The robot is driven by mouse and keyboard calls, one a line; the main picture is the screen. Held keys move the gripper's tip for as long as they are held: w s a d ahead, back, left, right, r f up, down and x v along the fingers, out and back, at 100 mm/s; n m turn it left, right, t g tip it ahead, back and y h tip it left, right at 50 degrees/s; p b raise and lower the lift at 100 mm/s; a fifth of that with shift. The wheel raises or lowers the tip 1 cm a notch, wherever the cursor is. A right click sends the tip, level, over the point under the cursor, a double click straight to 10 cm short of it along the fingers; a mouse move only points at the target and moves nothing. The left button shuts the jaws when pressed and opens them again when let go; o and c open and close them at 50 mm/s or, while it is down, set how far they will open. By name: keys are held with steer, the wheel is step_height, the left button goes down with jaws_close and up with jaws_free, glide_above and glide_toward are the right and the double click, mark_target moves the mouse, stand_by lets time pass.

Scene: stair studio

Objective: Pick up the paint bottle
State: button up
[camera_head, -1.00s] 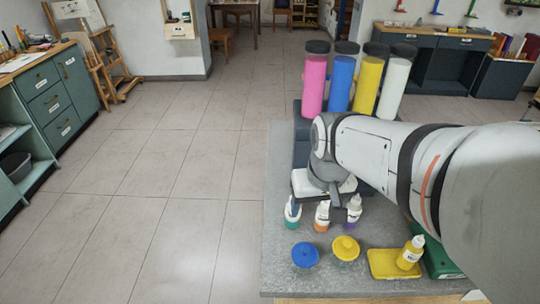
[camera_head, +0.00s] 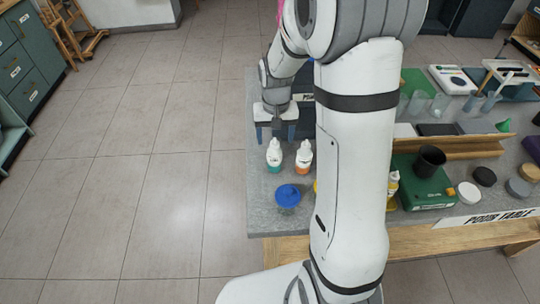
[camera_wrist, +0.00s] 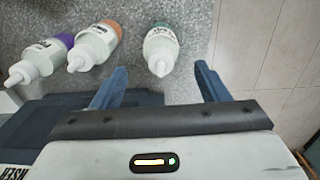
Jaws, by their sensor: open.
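Small white-nozzled paint bottles stand on the grey table. The teal one (camera_head: 274,156) and the orange one (camera_head: 303,157) show in the head view. In the wrist view, the teal bottle (camera_wrist: 160,48) is between the lines of my two fingers, just beyond their tips. The orange bottle (camera_wrist: 95,47) and a purple bottle (camera_wrist: 42,62) are left of it there. My gripper (camera_head: 276,136) is behind the teal bottle in the head view, open and empty; its blue fingers also show in the wrist view (camera_wrist: 159,72). My arm hides part of the table.
A blue-lidded pot (camera_head: 288,195) stands in front of the bottles. A green box (camera_head: 425,185) with a black cup (camera_head: 430,160) is right of my arm. Jars, beakers and trays fill the table's right side. Open floor lies left of the table (camera_head: 257,215).

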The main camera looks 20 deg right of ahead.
steer(key=f, duration=0.3)
steer(key=f+p, duration=0.1)
steer(key=f, duration=0.1)
steer(key=shift+s+a+f, duration=0.15)
steer(key=shift+s+f, duration=0.1)
steer(key=shift+f, duration=0.1)
steer(key=c, duration=1.1)
step_height(320, 180, up, 16)
steer(key=p, duration=0.3)
steer(key=shift+r, duration=0.15)
steer(key=shift+c, duration=0.2)
